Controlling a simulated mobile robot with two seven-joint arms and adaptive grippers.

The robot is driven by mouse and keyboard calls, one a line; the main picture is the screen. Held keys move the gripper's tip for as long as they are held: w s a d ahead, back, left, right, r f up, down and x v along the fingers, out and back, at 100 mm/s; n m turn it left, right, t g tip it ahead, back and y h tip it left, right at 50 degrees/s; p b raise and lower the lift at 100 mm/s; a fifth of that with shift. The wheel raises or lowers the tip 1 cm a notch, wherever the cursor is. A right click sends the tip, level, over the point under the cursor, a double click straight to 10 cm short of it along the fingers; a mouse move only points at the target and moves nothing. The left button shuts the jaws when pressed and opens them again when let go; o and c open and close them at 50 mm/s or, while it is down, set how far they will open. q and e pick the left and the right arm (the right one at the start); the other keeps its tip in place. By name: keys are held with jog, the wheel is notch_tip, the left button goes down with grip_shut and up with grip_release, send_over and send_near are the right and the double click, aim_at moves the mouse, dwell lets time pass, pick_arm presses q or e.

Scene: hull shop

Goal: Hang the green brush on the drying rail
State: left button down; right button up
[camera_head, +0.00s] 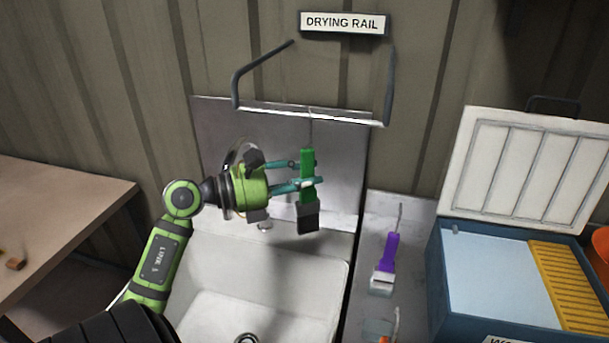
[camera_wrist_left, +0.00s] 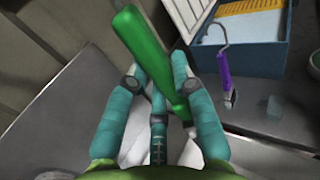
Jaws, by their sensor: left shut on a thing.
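The green brush (camera_head: 308,175) hangs upright, bristles down, in my left gripper (camera_head: 305,177), which is shut on its handle. A thin hook rises from the top of the handle to the drying rail's bar (camera_head: 315,115); whether it rests on the bar or is only in front of it I cannot tell. The rail is a dark frame on the wall under its sign (camera_head: 343,23). In the left wrist view the green handle (camera_wrist_left: 142,50) lies between the teal fingers (camera_wrist_left: 155,95); its hook is not visible there. My right gripper is not in view.
A white sink (camera_head: 260,285) lies below the brush. A purple brush (camera_head: 386,262) and a partly seen orange-handled one (camera_head: 384,338) lie on the counter at right. A blue box (camera_head: 440,285) with a raised white lid (camera_head: 530,165) stands further right. A bench (camera_head: 60,215) is at left.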

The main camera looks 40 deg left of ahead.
pick_arm(q)
jog(key=c, duration=1)
grip_release()
jog(key=shift+s+a, duration=0.15)
jog(key=shift+s, duration=0.05)
jog(key=v, duration=1.1)
jog(key=shift+s+a, duration=0.1)
jog(key=shift+s, duration=0.2)
